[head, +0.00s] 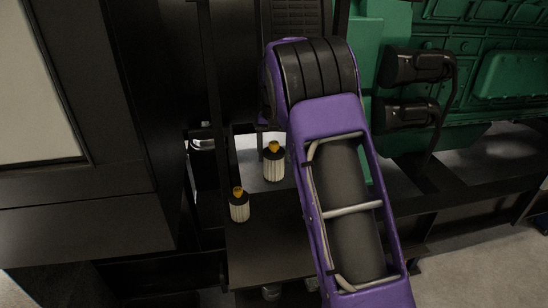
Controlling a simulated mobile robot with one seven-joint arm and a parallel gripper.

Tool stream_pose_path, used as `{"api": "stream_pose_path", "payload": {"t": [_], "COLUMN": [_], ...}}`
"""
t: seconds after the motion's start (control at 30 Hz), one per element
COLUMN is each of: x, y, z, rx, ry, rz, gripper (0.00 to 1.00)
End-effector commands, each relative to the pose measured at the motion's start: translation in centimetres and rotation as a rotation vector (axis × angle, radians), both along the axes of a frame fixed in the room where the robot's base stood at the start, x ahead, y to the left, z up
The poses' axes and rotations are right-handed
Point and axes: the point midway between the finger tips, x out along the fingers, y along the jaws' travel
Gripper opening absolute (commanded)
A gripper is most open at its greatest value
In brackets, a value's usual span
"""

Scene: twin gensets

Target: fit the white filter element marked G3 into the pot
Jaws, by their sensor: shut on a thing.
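Two white pleated filter elements with dark end caps and yellow tops show left of my arm. The nearer filter element (239,208) stands upright on a dark shelf (268,245). The farther filter element (274,166) is upright, a little behind and to the right of it. No G3 mark is readable on either, so I cannot tell which is which. I cannot pick out the pot with certainty. My gripper does not show; my purple arm crosses the middle of the view and blocks what lies behind it.
A green engine (500,75) with two black cylindrical parts (418,66) is on the right. A dark frame and cabinet (85,205) stand on the left. A clear or shiny part (202,143) is behind the shelf. Dark rails run below the engine.

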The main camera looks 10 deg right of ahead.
Motion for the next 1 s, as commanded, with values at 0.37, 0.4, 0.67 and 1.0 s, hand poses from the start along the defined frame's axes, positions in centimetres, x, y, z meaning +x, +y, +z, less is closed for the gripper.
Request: {"api": "stream_pose_path", "payload": {"t": [0.37, 0.4, 0.67, 1.0], "x": [-0.1, -0.2, -3.6, -12.5], "y": [0.0, 0.0, 0.0, 0.0], "z": [0.5, 0.4, -3.3, -9.8], "rx": [0.0, 0.0, 0.006, 0.005], "ry": [0.0, 0.0, 0.004, 0.002], "rz": [0.002, 0.004, 0.077, 0.241], "gripper": [0.23, 0.23, 0.23, 0.23]}}
